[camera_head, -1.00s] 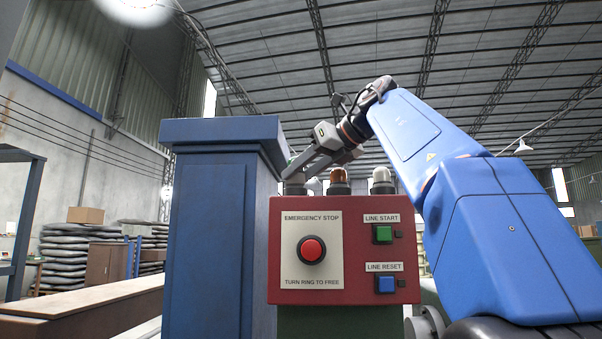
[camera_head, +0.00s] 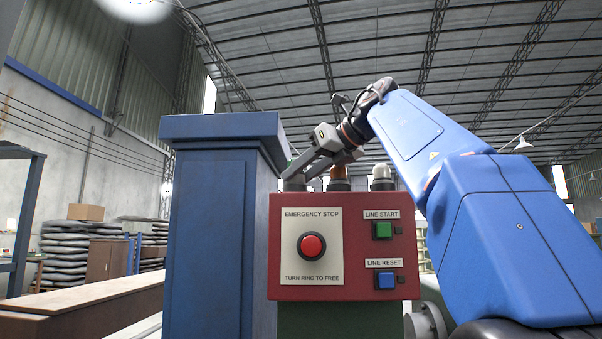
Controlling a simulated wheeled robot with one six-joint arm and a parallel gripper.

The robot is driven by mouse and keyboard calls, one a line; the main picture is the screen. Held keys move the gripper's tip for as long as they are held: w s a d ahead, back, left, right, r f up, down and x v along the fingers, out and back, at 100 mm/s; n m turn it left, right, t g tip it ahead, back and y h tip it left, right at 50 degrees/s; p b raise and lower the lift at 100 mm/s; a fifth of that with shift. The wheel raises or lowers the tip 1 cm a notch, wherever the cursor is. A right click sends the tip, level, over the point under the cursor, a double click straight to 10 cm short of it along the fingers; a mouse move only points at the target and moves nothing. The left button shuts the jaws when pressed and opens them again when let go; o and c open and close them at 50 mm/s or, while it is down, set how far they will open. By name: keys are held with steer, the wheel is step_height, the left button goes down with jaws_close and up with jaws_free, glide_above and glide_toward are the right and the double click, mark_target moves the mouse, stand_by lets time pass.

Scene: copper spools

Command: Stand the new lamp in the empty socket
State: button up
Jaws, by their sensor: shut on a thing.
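The red control box (camera_head: 345,290) stands in front of me. On its top are a short grey socket (camera_head: 295,184) at the left, an amber lamp (camera_head: 339,183) in the middle and a pale lamp (camera_head: 382,174) at the right. My gripper (camera_head: 292,169) reaches down from the right, its fingertips just above the left socket. It is shut on a lamp, of which only a small greenish bit (camera_head: 289,155) seems to show. The rest is hidden by the fingers. I cannot tell if the lamp touches the socket. The gripper partly covers the amber lamp's dome.
A tall blue cabinet (camera_head: 205,230) stands close at the left of the box, its top edge near my fingertips. The box front has a red emergency stop button (camera_head: 311,245), a green button (camera_head: 382,230) and a blue button (camera_head: 385,280).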

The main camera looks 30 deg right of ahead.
steer(key=shift+f, duration=0.25)
steer(key=o, duration=1.2)
steer(key=shift+o, duration=0.2)
steer(key=v, duration=1.7)
steer(key=shift+s, duration=0.15)
steer(key=shift+d, duration=0.1)
stand_by(0.4)
